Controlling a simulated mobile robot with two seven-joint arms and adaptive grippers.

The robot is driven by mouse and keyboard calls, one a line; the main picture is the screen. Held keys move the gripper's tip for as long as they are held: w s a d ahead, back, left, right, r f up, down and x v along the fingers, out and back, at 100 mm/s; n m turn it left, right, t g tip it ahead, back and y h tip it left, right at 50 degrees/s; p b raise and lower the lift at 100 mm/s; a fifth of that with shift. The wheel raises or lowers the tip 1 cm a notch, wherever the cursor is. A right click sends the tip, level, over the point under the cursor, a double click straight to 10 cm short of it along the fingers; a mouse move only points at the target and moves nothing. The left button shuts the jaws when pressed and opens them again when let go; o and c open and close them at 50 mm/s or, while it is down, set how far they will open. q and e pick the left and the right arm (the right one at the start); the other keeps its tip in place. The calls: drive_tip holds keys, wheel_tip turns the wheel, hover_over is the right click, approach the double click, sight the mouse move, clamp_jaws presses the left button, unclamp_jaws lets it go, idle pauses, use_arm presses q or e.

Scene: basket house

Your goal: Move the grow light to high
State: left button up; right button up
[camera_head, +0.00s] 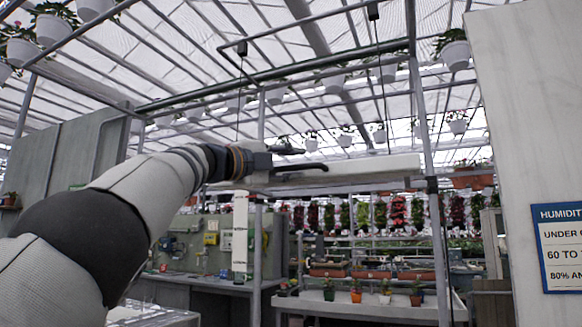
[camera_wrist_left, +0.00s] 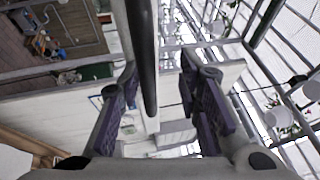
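The grow light (camera_head: 365,168) is a long white bar hanging level on thin cables from a dark overhead rail in the head view. A dark handle (camera_head: 302,168) with a curved end shows at its left end. My left gripper (camera_head: 290,157) is at this end of the light, beside the handle. In the left wrist view its two fingers (camera_wrist_left: 160,68) are apart, with the dark handle bar (camera_wrist_left: 146,60) between them; gaps show on both sides of the bar. Part of the light's left end is hidden by my gripper. My right gripper is not in view.
A grey panel with a humidity sign (camera_head: 562,248) stands close on the right. A metal post (camera_head: 430,130) rises near the light's right end. Potted plants stand on a white bench (camera_head: 370,308) below. Hanging pots (camera_head: 455,52) are overhead.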

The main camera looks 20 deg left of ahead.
use_arm(q)
drive_tip(key=shift+f, duration=0.2)
drive_tip(key=v, duration=1.2)
